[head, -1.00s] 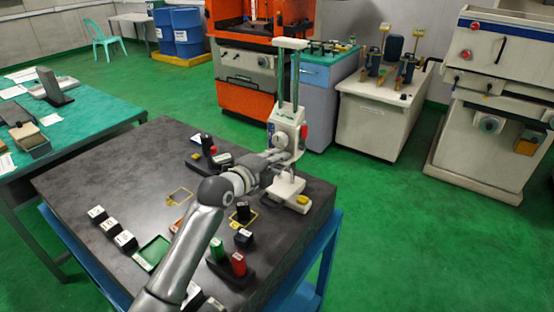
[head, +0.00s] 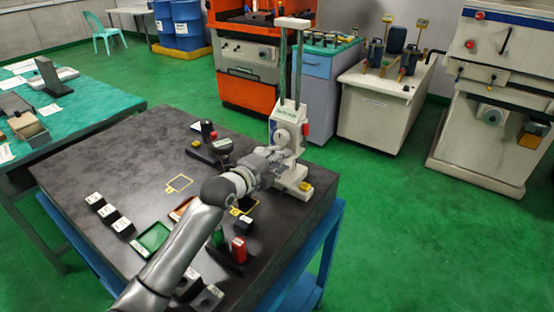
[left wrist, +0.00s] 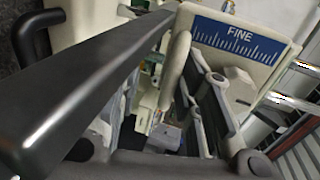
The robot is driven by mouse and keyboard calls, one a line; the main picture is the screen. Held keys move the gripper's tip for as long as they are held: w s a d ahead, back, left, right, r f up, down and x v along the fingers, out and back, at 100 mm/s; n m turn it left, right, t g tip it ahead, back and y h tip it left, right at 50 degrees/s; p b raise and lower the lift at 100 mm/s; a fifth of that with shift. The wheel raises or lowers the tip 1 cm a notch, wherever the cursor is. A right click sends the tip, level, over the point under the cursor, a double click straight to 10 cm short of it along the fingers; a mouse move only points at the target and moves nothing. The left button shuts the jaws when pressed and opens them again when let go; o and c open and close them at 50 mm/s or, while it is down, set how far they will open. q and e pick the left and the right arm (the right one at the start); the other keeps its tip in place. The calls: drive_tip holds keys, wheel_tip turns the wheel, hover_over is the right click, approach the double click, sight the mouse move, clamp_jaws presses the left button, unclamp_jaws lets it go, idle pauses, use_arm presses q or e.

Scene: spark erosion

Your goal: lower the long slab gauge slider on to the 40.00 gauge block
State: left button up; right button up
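The slab gauge (head: 291,70) stands on the dark table in the head view, with two tall posts and a pale base (head: 293,187). Its slider (head: 287,127) is low on the posts, above the base. My left gripper (head: 277,157) is at the slider's lower front. In the left wrist view, a dark finger crosses the left and dark linkage stands right, beside the slider's FINE scale plate (left wrist: 238,40). The fingertips' contact is unclear. I cannot make out the 40.00 gauge block; the area under the slider is mostly hidden by my gripper. My right gripper is out of view.
Several black blocks with white labels (head: 107,211) stand on the left of the table, beside a green tray (head: 154,238). A stand with green and red handles (head: 239,249) is near my forearm.

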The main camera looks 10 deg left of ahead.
use_arm(q)
drive_tip(key=shift+d, duration=0.1)
drive_tip(key=v, duration=1.2)
